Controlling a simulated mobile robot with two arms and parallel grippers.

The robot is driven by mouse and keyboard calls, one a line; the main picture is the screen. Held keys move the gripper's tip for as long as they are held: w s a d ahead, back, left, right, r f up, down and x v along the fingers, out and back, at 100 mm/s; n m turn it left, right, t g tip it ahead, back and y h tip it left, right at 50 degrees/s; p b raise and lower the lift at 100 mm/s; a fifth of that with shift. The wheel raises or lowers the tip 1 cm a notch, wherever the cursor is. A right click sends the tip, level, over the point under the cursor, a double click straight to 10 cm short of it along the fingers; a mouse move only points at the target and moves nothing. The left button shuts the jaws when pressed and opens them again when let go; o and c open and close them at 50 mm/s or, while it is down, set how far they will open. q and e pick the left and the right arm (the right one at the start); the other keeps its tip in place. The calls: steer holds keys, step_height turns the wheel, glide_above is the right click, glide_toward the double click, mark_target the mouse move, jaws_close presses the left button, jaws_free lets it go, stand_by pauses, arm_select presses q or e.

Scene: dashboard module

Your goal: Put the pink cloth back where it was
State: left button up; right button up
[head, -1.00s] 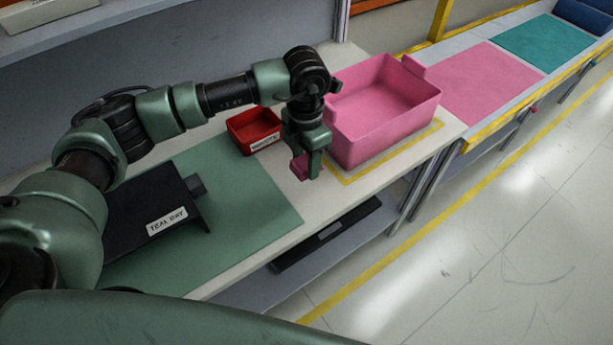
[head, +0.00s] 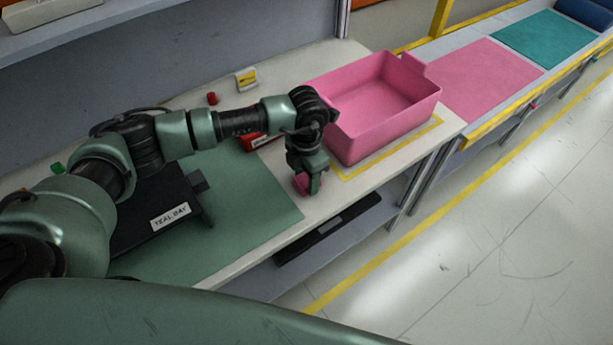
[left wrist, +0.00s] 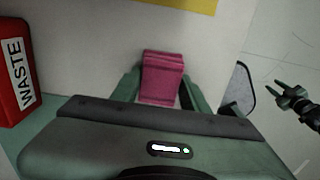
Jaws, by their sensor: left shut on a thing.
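The folded pink cloth (left wrist: 162,78) is between the fingers of my left gripper (left wrist: 160,92) in the left wrist view. In the head view my left gripper (head: 308,187) is low over the pale bench top, in front of the pink bin, with a bit of the cloth (head: 301,183) showing. It is shut on the cloth. I cannot tell whether the cloth touches the bench. My right gripper (left wrist: 279,93) shows at the right of the left wrist view, out over the floor, with its fingers apart and empty.
The pink bin (head: 365,135) stands on a yellow-outlined spot behind the gripper. A red waste tray (left wrist: 15,75) is to the left, partly hidden by my arm in the head view. A black teal-bay fixture (head: 150,215) sits on the green mat (head: 245,220). The bench's front edge is near.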

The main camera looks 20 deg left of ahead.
mark_target(307, 179)
arm_select(q)
steer(key=o, duration=1.3)
steer(key=shift+r, duration=0.1)
steer(key=shift+r, duration=0.2)
step_height(307, 179, up, 12)
steer(key=b, duration=0.3)
steer(key=shift+f, duration=0.15)
